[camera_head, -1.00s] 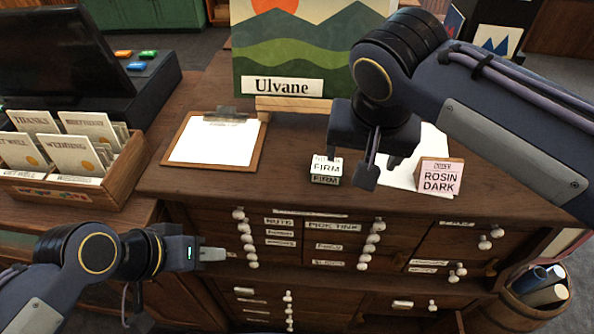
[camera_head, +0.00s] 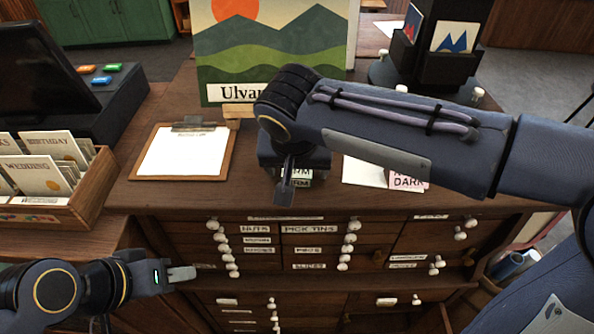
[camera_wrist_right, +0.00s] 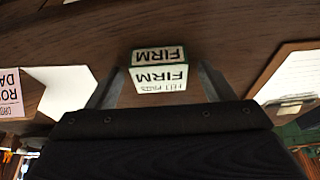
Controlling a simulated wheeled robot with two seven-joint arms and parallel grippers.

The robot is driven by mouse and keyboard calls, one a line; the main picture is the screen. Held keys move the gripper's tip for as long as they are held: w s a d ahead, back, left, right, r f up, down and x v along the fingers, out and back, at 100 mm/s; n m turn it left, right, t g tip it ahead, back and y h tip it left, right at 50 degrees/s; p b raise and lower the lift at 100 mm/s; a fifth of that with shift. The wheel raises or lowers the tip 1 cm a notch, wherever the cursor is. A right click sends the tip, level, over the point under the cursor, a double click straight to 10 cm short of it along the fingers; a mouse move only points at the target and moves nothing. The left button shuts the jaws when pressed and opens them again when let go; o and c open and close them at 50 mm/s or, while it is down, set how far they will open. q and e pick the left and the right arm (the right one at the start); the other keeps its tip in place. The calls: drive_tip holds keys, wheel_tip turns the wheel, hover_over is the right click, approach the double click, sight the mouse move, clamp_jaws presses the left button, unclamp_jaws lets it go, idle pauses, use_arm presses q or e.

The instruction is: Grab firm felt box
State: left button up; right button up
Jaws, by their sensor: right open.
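The firm felt box is a small white box with dark green edging and "FIRM" lettering. In the right wrist view the firm felt box (camera_wrist_right: 159,72) stands on the counter between the two spread fingers of my right gripper (camera_wrist_right: 158,78). In the head view the firm felt box (camera_head: 300,179) is partly hidden behind my right gripper (camera_head: 288,190). The right gripper is open, pointing down at the box; contact cannot be told. My left gripper (camera_head: 182,274) is low at the left, in front of the drawers and away from the box; its finger opening is unclear.
A clipboard (camera_head: 184,152) lies left of the box. A rosin dark box (camera_head: 408,182) and white paper (camera_head: 363,173) are to the right, partly under my arm. The Ulvane picture (camera_head: 275,45) stands behind. A card crate (camera_head: 70,205) sits at the left.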

drive_tip(key=c, duration=1)
drive_tip(key=shift+r, duration=0.15)
